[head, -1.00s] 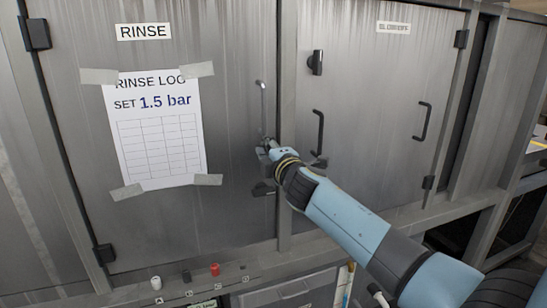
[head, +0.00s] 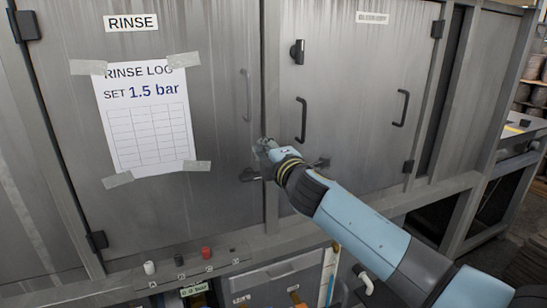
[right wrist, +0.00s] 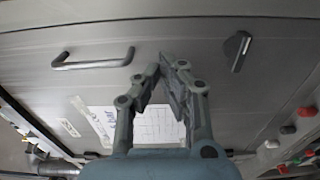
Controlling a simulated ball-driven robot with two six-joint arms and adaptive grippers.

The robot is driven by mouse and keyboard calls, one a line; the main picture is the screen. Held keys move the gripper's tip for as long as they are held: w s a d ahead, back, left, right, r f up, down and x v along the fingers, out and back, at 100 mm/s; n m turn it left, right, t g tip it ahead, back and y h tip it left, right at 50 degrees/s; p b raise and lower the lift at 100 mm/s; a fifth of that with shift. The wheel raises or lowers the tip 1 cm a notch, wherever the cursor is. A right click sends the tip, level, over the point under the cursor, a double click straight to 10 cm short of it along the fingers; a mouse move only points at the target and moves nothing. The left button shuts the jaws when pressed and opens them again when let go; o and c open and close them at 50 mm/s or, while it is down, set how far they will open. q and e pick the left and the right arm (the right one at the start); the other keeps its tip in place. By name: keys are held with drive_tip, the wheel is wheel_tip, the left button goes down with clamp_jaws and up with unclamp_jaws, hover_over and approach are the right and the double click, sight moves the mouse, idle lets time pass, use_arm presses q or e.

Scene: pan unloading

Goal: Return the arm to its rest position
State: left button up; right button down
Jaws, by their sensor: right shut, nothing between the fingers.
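My right arm (head: 345,220) reaches in from the lower right in the head view. Its gripper (head: 264,146) is in front of the RINSE door (head: 215,70), near the post at that door's right edge. It is below and right of the door's pale handle (head: 246,95) and apart from it. In the right wrist view the fingers (right wrist: 168,62) are shut with nothing between them. A bar handle (right wrist: 92,60) lies left of them and a dark latch (right wrist: 235,50) to the right. My left gripper is not in view.
A taped rinse log sheet (head: 147,120) hangs on the door. The neighbouring door has black handles (head: 302,120) (head: 400,108) and a knob (head: 298,52).

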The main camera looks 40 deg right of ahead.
drive_tip(key=s+a, duration=0.1)
drive_tip(key=s, duration=0.4)
drive_tip(key=s+f+m+g+b, duration=0.25)
drive_tip(key=s+f, duration=0.35)
drive_tip(key=f, duration=0.8)
drive_tip(key=s+f+m+g+b, duration=0.1)
drive_tip(key=s+f+g+b, duration=0.4)
drive_tip(key=f, duration=1)
drive_tip(key=s+f+m+g+b, duration=0.15)
drive_tip(key=s+f, duration=0.55)
drive_tip(key=f, duration=0.7)
use_arm(q)
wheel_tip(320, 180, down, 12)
drive_tip(key=b, duration=0.3)
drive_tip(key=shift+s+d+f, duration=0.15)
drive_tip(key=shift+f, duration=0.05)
use_arm(e)
drive_tip(key=s+a+f+m+g+y, duration=0.1)
drive_tip(key=s+f+m+g, duration=0.1)
drive_tip(key=s+f, duration=0.5)
drive_tip(key=s+a+f+m+g, duration=0.2)
drive_tip(key=s+f+m, duration=0.3)
drive_tip(key=s, duration=1.1)
drive_tip(key=s+a+f+m+g+y, duration=0.1)
drive_tip(key=s+f+m+g, duration=0.2)
drive_tip(key=s+f, duration=0.6)
drive_tip(key=s, duration=0.3)
drive_tip(key=shift+a+f+g+y, duration=0.3)
drive_tip(key=shift+a+f+g, duration=0.05)
drive_tip(key=shift+f+g, duration=0.05)
